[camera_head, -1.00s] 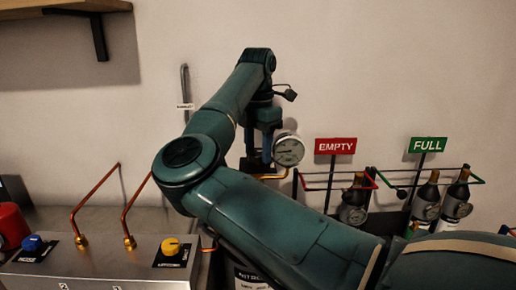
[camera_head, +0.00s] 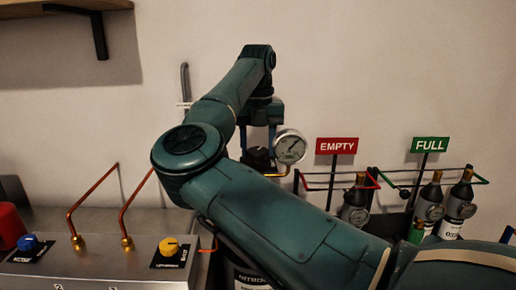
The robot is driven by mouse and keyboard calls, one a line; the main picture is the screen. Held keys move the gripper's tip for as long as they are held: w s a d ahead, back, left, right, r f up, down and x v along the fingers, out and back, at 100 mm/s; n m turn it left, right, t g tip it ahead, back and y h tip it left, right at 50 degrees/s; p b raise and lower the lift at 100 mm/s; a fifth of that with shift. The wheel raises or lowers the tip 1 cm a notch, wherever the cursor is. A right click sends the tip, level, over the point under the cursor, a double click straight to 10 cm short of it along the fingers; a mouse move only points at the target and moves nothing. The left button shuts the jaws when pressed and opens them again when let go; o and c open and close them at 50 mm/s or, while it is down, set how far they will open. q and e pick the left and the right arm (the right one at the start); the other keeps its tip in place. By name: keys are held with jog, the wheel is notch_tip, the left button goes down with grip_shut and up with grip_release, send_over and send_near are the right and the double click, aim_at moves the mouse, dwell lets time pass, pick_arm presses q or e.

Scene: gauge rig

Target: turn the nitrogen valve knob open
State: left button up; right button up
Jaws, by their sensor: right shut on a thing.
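The nitrogen cylinder (camera_head: 250,277) stands behind my right arm, and only part of its labelled body shows below the arm. A dark valve knob (camera_head: 258,158) sits at its top, partly hidden. My right gripper (camera_head: 259,147) points down from above, its blue fingers shut on the knob's two sides. A round white pressure gauge (camera_head: 290,147) is just right of the knob, with its needle pointing to the upper right. A brass pipe (camera_head: 279,173) runs below the gauge. My left gripper is not in view.
A metal panel (camera_head: 100,265) with a blue knob (camera_head: 29,243), a yellow knob (camera_head: 169,246) and copper pipes is at the lower left. Racks of bottles stand at right under an EMPTY sign (camera_head: 337,146) and a FULL sign (camera_head: 430,144). A shelf (camera_head: 60,7) is upper left.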

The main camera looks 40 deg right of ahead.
aim_at(258, 150)
jog(key=n, duration=0.3)
jog(key=shift+b, duration=0.35)
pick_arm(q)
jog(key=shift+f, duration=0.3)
pick_arm(e)
jog(key=shift+n, duration=0.9)
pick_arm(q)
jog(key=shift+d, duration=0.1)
pick_arm(e)
jog(key=o, duration=1)
pick_arm(q)
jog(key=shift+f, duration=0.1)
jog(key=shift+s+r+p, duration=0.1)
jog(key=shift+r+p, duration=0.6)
jog(key=shift+p, duration=0.35)
pick_arm(e)
notch_tip(258, 150, up, 13)
jog(key=shift+r, duration=0.1)
